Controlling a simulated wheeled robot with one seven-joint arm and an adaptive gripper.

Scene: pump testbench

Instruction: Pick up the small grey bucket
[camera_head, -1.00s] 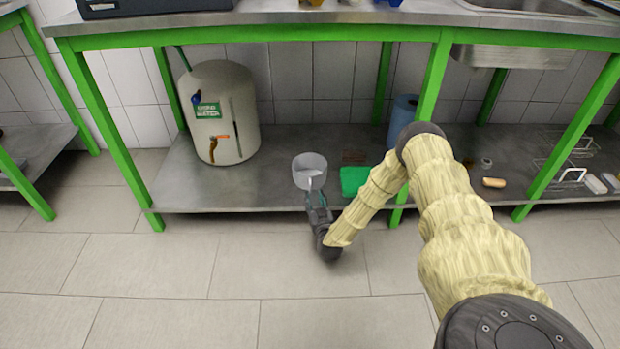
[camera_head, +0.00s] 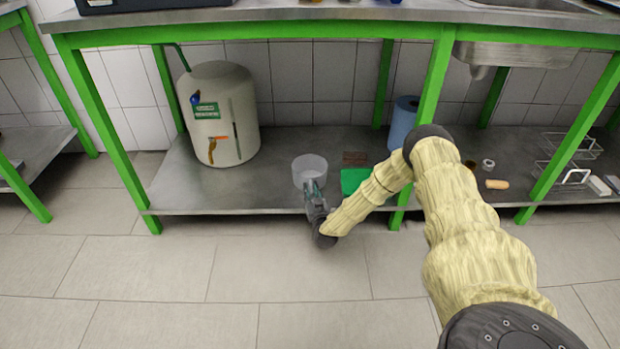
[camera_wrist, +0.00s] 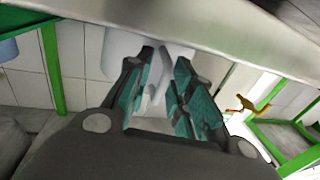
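The small grey bucket (camera_head: 309,170) stands upright on the metal lower shelf, near its front edge. My gripper (camera_head: 313,188) reaches in from the front, low, with its fingertips at the near side of the bucket, overlapping it in the head view. In the wrist view my gripper (camera_wrist: 163,58) shows two teal-padded fingers with a gap between them. A pale grey piece, seemingly the bucket's handle (camera_wrist: 149,95), shows within this gap. The bucket's wall (camera_wrist: 122,42) appears beyond the fingertips. Whether the fingers touch the handle cannot be told.
A large beige tank (camera_head: 222,115) stands to the left on the lower shelf (camera_head: 250,195). A green item (camera_head: 354,180) lies just right of the bucket, and a blue roll (camera_head: 403,120) is behind. Green legs and the tabletop (camera_head: 330,14) frame the space.

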